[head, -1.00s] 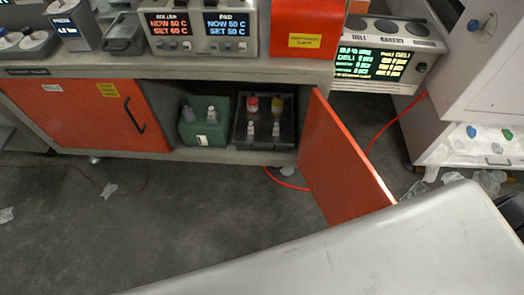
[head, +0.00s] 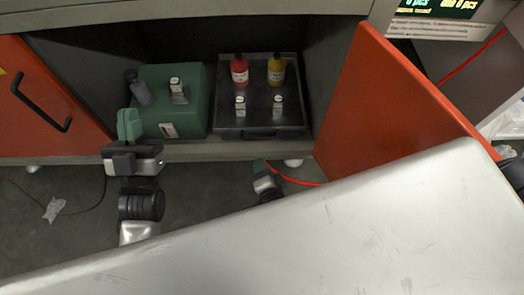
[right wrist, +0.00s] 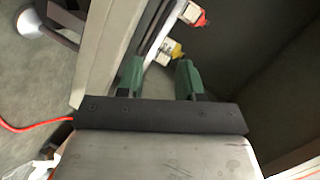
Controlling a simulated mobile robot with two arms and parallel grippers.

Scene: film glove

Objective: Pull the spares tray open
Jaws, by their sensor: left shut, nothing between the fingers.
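The spares tray (head: 262,119) is a dark, shallow tray inside the open cabinet, with a handle (head: 258,134) on its front edge. It bears a red bottle (head: 239,71), a yellow bottle (head: 276,70) and two small white-labelled bottles. My right gripper (head: 260,166) is below and in front of the tray, near the cabinet's lower edge. In the right wrist view its green fingers (right wrist: 160,77) are apart, with the tray's edge and bottles beyond them. I cannot tell whether they touch the handle. My left gripper (head: 130,122) is shut and empty in front of the green box.
The green box (head: 188,118) stands left of the tray, with a grey bottle and a small labelled item on it. The orange door (head: 390,105) stands open on the right. A pale surface (head: 330,225) fills the foreground. A red cable (head: 290,179) lies on the floor.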

